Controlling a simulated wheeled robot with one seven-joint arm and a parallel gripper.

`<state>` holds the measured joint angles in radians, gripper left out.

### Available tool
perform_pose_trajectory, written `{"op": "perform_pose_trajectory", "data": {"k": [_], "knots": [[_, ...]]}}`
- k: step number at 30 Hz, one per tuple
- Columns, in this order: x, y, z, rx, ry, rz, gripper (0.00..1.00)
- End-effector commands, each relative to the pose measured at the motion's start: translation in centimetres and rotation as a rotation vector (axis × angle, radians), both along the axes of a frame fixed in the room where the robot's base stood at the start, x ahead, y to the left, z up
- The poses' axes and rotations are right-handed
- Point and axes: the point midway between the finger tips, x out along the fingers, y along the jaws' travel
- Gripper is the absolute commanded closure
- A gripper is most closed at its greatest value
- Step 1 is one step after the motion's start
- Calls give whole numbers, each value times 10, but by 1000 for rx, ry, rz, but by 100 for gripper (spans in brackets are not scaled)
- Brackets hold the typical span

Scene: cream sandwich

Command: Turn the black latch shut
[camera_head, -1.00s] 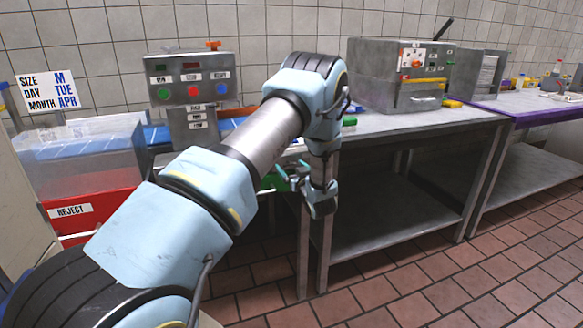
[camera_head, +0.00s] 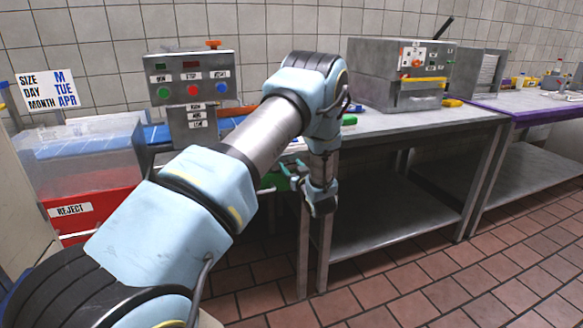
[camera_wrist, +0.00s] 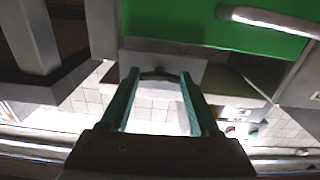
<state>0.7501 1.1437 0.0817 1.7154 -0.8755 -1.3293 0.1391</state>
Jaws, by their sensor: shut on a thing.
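My gripper (camera_wrist: 160,76) shows in the wrist view with two green fingers, a gap between them. The black latch (camera_wrist: 155,73) is a small dark piece between the fingertips, against a grey metal edge. The gripper is shut on it; the exact contact and the latch's angle are hard to make out. In the head view my gripper (camera_head: 290,174) is low at the near side of the machine with the buttons, beside a green panel (camera_head: 272,182). My arm hides most of that spot, and the latch cannot be made out there.
A green panel with a pale bar handle (camera_wrist: 270,20) is close above the fingers in the wrist view. A steel table (camera_head: 410,125) stands to the right, its legs close to my wrist. A red reject bin (camera_head: 95,208) is at left. The tiled floor at right is clear.

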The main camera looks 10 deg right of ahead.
Motion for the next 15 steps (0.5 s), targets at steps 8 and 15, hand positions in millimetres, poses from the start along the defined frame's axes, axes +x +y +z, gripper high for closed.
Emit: {"op": "perform_pose_trajectory", "data": {"k": [8,15], "knots": [[0,0,-3,-50,-6,1,93],[0,0,-5,-200,-27,1,93]]}}
